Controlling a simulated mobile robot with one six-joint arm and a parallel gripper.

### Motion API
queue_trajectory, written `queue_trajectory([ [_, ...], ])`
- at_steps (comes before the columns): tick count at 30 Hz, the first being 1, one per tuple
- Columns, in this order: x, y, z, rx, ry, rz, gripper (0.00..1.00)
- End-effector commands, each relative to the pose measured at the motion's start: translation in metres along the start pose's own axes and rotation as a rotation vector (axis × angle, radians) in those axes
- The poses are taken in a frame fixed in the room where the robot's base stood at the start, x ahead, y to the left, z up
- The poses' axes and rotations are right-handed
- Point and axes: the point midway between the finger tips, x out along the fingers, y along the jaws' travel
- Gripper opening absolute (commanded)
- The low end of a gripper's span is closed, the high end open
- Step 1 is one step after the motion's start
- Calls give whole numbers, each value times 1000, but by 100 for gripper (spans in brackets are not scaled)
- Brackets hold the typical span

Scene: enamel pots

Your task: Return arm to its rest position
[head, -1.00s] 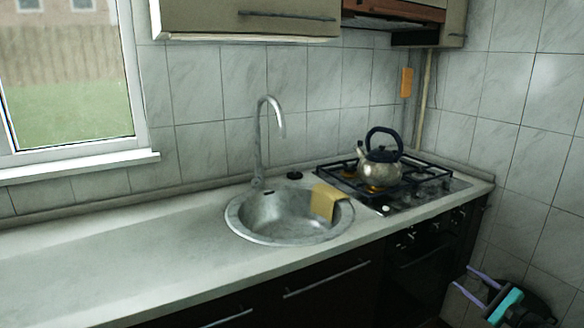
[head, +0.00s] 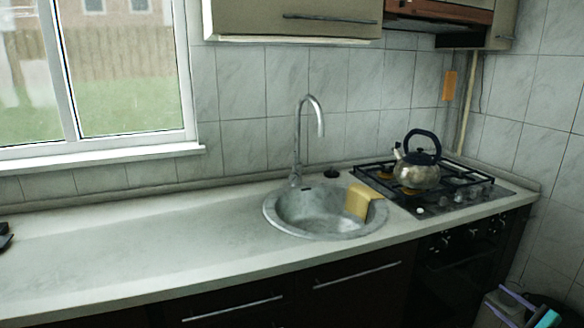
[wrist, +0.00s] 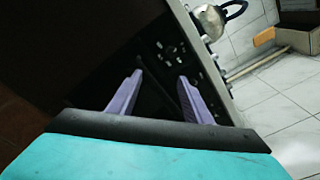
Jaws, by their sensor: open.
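My gripper (head: 495,294) is at the bottom right corner of the head view, low beside the dark oven front and apart from the counter. Its two lilac fingers are spread apart, and part of its teal body is cut off by the frame edge. In the wrist view my gripper (wrist: 160,76) also shows open, with nothing between the fingers. Behind the fingers is the dark cabinet and oven front.
A metal kettle (head: 415,170) stands on the gas hob (head: 470,200). The counter (head: 130,245) is mostly clear.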

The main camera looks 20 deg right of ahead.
Motion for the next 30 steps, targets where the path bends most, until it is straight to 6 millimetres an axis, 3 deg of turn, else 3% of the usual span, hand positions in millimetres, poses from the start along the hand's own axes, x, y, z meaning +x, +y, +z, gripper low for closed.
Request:
queue_trajectory([
  [11,56,74,18,-28,-13,161,45],
  [21,126,210,58,-109,-51,452,45],
  [30,155,334,101,-213,-109,719,45],
])
